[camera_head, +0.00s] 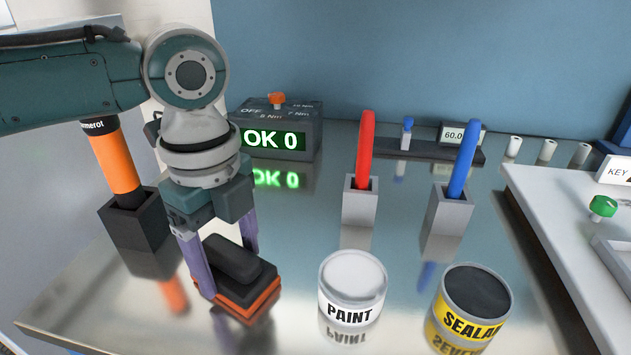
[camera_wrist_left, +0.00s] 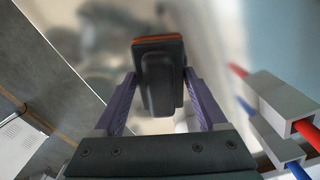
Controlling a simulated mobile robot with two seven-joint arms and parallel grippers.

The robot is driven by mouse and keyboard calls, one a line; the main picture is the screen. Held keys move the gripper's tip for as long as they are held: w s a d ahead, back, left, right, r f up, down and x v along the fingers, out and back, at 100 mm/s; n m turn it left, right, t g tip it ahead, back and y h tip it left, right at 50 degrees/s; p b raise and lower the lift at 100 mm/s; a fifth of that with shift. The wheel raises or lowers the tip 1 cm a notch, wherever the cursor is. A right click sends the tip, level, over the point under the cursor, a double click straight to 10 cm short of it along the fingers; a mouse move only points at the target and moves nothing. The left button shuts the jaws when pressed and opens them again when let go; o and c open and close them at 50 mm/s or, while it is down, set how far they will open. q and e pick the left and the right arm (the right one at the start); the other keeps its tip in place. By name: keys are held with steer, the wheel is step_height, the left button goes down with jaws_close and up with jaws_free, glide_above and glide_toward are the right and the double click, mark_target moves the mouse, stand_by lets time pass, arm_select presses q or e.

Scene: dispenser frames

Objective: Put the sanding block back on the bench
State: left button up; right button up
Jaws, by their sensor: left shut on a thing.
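The sanding block (camera_head: 240,265) has a black top and grip over an orange underside. My left gripper (camera_head: 228,272) is shut on it, with one purple finger on either side. The block is low over the shiny metal bench (camera_head: 300,215), left of the paint tin; I cannot tell for sure if it touches. In the left wrist view the block (camera_wrist_left: 158,80) sits between the fingers of my left gripper (camera_wrist_left: 158,85), with its orange edge at the far end. My right gripper is not in view.
A paint tin (camera_head: 352,285) and a sealant tin (camera_head: 474,300) stand to the right. Behind are holders with a red tool (camera_head: 365,150) and a blue tool (camera_head: 462,160), and a box reading OK 0 (camera_head: 275,130). An orange-handled tool (camera_head: 115,160) stands at left.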

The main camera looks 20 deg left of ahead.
arm_select(q)
steer(key=o, duration=1.4)
steer(key=shift+f, duration=0.1)
